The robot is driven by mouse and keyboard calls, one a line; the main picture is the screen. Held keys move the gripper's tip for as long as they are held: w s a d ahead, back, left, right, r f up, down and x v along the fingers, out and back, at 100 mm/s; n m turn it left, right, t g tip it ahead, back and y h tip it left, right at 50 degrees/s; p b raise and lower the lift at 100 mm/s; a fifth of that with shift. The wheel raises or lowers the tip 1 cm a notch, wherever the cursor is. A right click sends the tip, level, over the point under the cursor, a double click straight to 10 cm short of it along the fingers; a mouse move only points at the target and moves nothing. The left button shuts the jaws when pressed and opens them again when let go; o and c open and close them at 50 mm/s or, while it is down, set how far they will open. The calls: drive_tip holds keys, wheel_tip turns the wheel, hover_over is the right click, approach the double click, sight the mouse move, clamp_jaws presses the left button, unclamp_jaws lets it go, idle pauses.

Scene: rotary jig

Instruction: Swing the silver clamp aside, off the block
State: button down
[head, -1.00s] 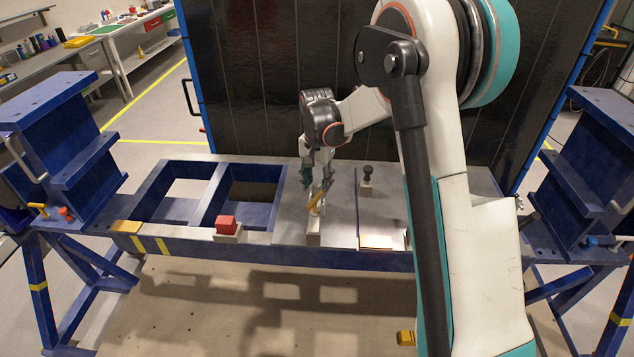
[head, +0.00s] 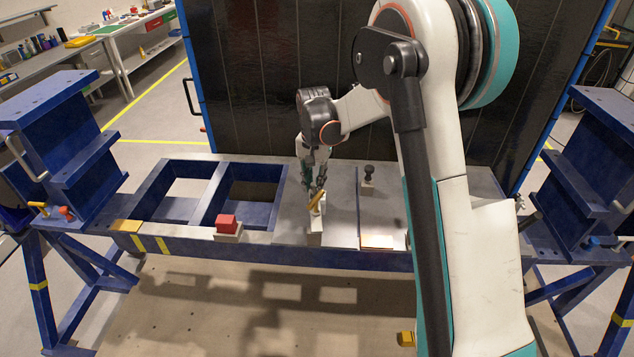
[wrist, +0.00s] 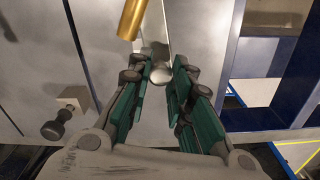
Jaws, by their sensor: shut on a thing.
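My gripper (head: 316,188) reaches down over the metal plate in the middle of the bench. In the wrist view its green-padded fingers (wrist: 160,80) are closed around a rounded silver piece (wrist: 161,72), which looks like the end of the silver clamp. The rest of the clamp is mostly hidden by the fingers. A brass-coloured bar (head: 316,199) slants just in front of the fingertips; it also shows in the wrist view (wrist: 134,18). A pale block (head: 314,226) stands below the bar at the plate's front edge. I cannot tell whether the clamp touches it.
A red block (head: 227,222) sits in a grey holder to the left. A black knob on a small base (head: 368,176) stands to the right; it also shows in the wrist view (wrist: 57,126). Blue frame openings (head: 186,190) lie left of the plate. A dark panel (head: 270,80) rises behind.

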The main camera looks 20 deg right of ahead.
drive_tip(key=s+a+n+b, duration=0.4)
drive_tip(key=a+n, duration=0.5)
drive_tip(key=n, duration=0.7)
drive_tip(key=shift+s+a+n, duration=0.2)
drive_tip(key=shift+s+n, duration=0.1)
drive_tip(key=shift+n, duration=0.1)
idle(0.3)
drive_tip(key=c, duration=1.4)
unclamp_jaws()
wheel_tip(320, 180, up, 12)
drive_tip(key=shift+s, duration=0.1)
